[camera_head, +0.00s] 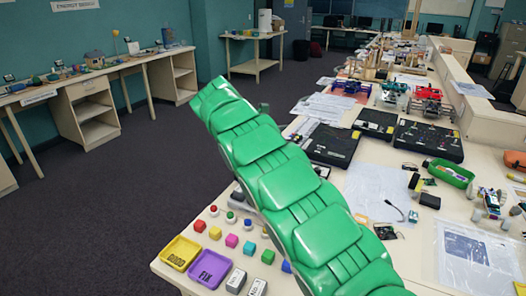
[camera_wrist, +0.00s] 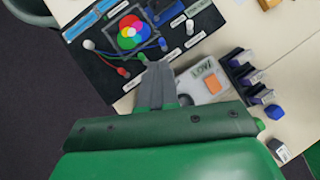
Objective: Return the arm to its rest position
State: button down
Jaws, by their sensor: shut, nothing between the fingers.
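My green arm (camera_head: 285,185) reaches across the head view from the lower right up to the left, its upper end over the dark floor beside the table. My gripper (camera_wrist: 158,68) shows in the wrist view as two grey fingers pressed together, empty. Below the fingers in that view are a black board (camera_wrist: 105,52) with a coloured-circle picture and a white box marked LOW (camera_wrist: 205,82). I cannot tell how high the fingers are above them. The gripper itself cannot be made out in the head view.
The long table (camera_head: 415,215) runs along the right, crowded with electronics. A yellow GOOD tray (camera_head: 180,253) and a purple FIX tray (camera_head: 209,268) sit at its near left corner, beside several coloured cubes. The carpet (camera_head: 110,200) on the left is clear.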

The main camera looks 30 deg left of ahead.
dwell(0.3)
jog(key=d+r+m+g, duration=0.1)
jog(key=d+r+m, duration=0.25)
jog(key=d, duration=0.75)
jog(key=d+r+m+g+h, duration=0.15)
jog(key=d+m, duration=0.35)
jog(key=d, duration=0.5)
jog(key=d+r+m, duration=0.4)
jog(key=d, duration=0.7)
jog(key=s+d+m+g, duration=0.1)
jog(key=s+d+m, duration=0.4)
jog(key=d, duration=0.4)
jog(key=s+d+f+m+g+y, duration=0.15)
jog(key=s+d+m, duration=0.4)
jog(key=s, duration=0.65)
jog(key=s+d+f+m+g+y, duration=0.15)
jog(key=s+d+m+y, duration=0.35)
jog(key=s, duration=0.7)
jog(key=s+f+m, duration=0.1)
jog(key=s+f, duration=0.1)
jog(key=s, duration=0.3)
jog(key=s+f+m, duration=0.1)
jog(key=s+f, duration=0.1)
jog(key=s, duration=0.3)
jog(key=s+d+f+m+g+h, duration=0.1)
jog(key=s+f, duration=0.1)
jog(key=s, duration=0.3)
jog(key=shift+s+f, duration=0.25)
jog(key=shift+s, duration=0.05)
